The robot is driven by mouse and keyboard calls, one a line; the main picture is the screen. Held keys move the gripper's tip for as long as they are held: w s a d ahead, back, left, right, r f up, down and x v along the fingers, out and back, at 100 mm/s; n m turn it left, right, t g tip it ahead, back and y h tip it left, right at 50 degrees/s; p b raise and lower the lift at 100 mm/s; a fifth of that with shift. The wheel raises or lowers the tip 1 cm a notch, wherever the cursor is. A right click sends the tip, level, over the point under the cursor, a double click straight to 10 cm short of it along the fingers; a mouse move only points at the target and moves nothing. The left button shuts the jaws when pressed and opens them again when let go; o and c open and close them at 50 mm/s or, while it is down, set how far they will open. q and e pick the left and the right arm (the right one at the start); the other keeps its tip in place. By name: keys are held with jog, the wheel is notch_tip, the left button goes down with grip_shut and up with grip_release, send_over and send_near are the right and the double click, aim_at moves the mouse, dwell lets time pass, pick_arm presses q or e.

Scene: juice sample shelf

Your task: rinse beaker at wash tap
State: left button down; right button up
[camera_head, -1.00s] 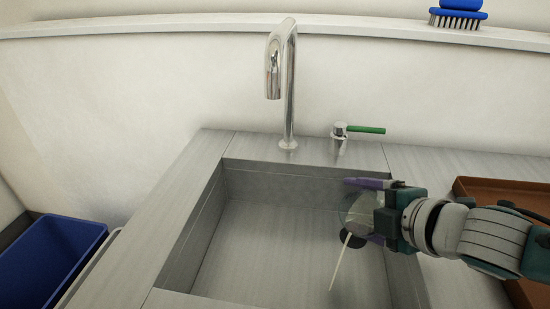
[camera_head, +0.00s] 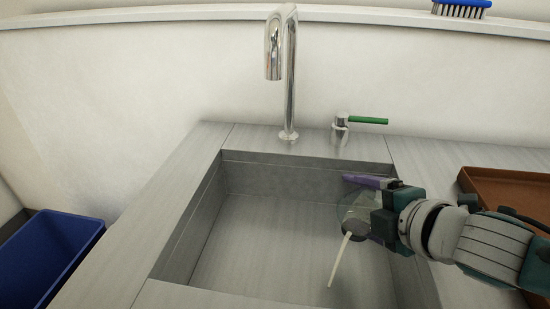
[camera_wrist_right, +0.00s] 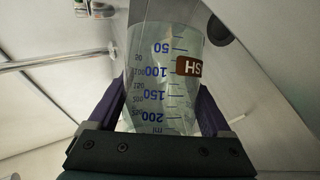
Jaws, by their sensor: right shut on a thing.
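My right gripper (camera_head: 368,208) is shut on a clear glass beaker (camera_head: 352,205), over the right part of the steel sink (camera_head: 265,240). In the right wrist view the beaker (camera_wrist_right: 160,85) sits between the two purple fingers, with blue volume marks and a brown label partly readable as "SH". The marks show upside down in order there. A thin white stick (camera_head: 338,262) shows at the beaker and points down toward the sink. The chrome wash tap (camera_head: 290,75) stands behind the sink, its spout left of the beaker. A green-handled lever (camera_head: 367,120) is right of the tap. My left gripper is not seen.
A blue bin (camera_head: 45,258) stands at the lower left. A brown tray (camera_head: 505,185) lies on the counter at the right, beside my right arm. A blue brush (camera_head: 461,8) rests on the back ledge. The left part of the sink is empty.

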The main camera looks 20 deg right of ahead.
jog(key=shift+s+a+f+b, duration=0.1)
jog(key=shift+a+f+b, duration=0.05)
jog(key=shift+f+b, duration=0.45)
jog(key=shift+s+a+f+n+h+b, duration=0.1)
jog(key=shift+a+f+n+h+b, duration=0.1)
jog(key=shift+f+b, duration=0.3)
jog(key=shift+a+f+n+h+b, duration=0.1)
jog(key=shift+f+n+b, duration=0.15)
jog(key=shift+b, duration=0.35)
jog(key=shift+f+n+t+h+b, duration=0.3)
jog(key=shift+n+t+h+b, duration=0.2)
jog(key=shift+b, duration=0.85)
jog(key=shift+a+r, duration=0.1)
jog(key=shift+r, duration=0.45)
